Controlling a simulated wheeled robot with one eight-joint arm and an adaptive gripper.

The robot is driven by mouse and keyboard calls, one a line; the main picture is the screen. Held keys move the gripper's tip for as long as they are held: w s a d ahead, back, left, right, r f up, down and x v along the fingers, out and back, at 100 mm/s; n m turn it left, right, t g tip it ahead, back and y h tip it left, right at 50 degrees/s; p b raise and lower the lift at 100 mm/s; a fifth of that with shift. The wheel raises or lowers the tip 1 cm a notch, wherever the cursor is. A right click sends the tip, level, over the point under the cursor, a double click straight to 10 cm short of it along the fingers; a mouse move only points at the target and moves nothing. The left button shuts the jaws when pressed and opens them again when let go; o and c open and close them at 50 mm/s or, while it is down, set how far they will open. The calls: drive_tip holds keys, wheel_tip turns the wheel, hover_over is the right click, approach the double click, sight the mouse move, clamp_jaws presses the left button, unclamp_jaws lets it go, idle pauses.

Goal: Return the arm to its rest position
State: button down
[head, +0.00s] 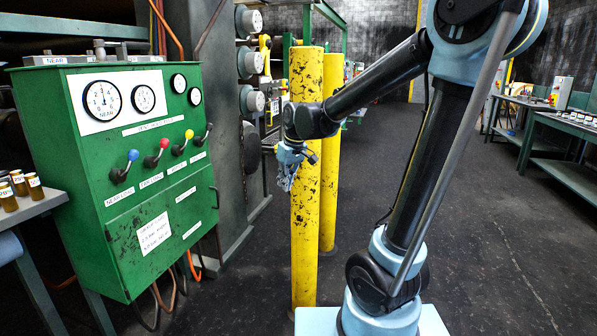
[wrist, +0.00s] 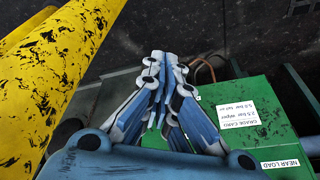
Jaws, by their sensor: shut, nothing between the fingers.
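My gripper (head: 288,183) hangs at the end of my raised, bent arm in the head view. It is in front of the near yellow post, to the right of the green control panel (head: 140,160), and appears apart from the panel. In the wrist view my gripper's blue fingers (wrist: 164,62) are drawn together with nothing held between them. The green panel's labelled face (wrist: 222,97) shows beyond them to the right. From these views I cannot tell the exact gap between my gripper and the post.
Two scuffed yellow posts (head: 305,230) stand close by; one also fills the upper left of the wrist view (wrist: 60,75). The panel carries gauges and several coloured-knob levers (head: 155,158). A side table (head: 30,207) holds small jars. Dark floor (head: 490,250) is open at right.

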drive_tip(key=s+d+f+m+h, duration=0.1)
drive_tip(key=s+d+m, duration=0.1)
drive_tip(key=s+d, duration=0.4)
drive_tip(key=s+d+f+m, duration=0.15)
drive_tip(key=s+d, duration=0.25)
drive_tip(key=d, duration=0.5)
drive_tip(key=s+d+f+m, duration=0.2)
drive_tip(key=s+d+f, duration=0.1)
drive_tip(key=s, duration=0.3)
drive_tip(key=s+d+f+m+h, duration=0.1)
drive_tip(key=s+d+f+m, duration=0.1)
drive_tip(key=s+d+f, duration=0.2)
drive_tip(key=shift+s+d+f, duration=0.25)
drive_tip(key=shift+s+d, duration=0.5)
drive_tip(key=shift+s, duration=0.25)
drive_tip(key=shift+m, duration=0.25)
